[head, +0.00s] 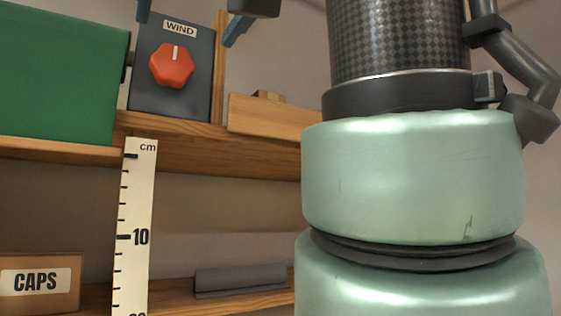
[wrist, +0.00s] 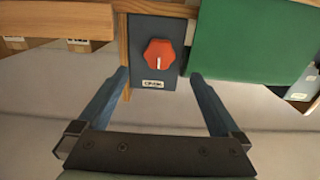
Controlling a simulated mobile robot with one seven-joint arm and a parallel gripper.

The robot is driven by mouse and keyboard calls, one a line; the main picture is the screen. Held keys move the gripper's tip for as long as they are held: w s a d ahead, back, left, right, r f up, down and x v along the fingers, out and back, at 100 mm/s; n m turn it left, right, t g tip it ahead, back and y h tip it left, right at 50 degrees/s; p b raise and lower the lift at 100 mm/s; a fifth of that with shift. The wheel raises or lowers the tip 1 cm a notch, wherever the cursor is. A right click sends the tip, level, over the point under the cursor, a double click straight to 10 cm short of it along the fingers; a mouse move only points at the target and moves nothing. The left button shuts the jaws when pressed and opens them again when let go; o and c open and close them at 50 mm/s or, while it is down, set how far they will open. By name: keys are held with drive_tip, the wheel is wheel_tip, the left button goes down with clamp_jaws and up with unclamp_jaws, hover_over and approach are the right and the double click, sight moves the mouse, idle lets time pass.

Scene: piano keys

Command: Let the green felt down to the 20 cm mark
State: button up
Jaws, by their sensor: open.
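The green felt (head: 60,75) is a flat green sheet at the upper left of the head view, its lower edge near the wooden board. It also shows in the wrist view (wrist: 255,40). The ruler (head: 135,225) stands just below and right of it, marked cm with a 10; the lowest number is cut off by the frame. A red knob (head: 172,65) sits on a dark panel labelled WIND (head: 180,29). It shows in the wrist view (wrist: 159,53) too. My gripper (wrist: 159,76) is open and empty, its fingers on either side of the panel, apart from the knob.
A wooden shelf (head: 200,145) runs below the panel. A box labelled CAPS (head: 40,284) and a dark grey folded item (head: 240,279) stand on the lower shelf. A wooden block (head: 265,118) lies right of the panel. My arm covers the right side of the head view.

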sight(174, 62)
drive_tip(key=p+x, duration=0.4)
drive_tip(key=x, duration=0.5)
drive_tip(key=shift+w+a+r+p, duration=0.1)
drive_tip(key=shift+r+p, duration=0.05)
drive_tip(key=shift+p, duration=0.25)
drive_tip(key=shift+w+a, duration=0.2)
drive_tip(key=shift+w, duration=0.1)
drive_tip(key=c, duration=1.3)
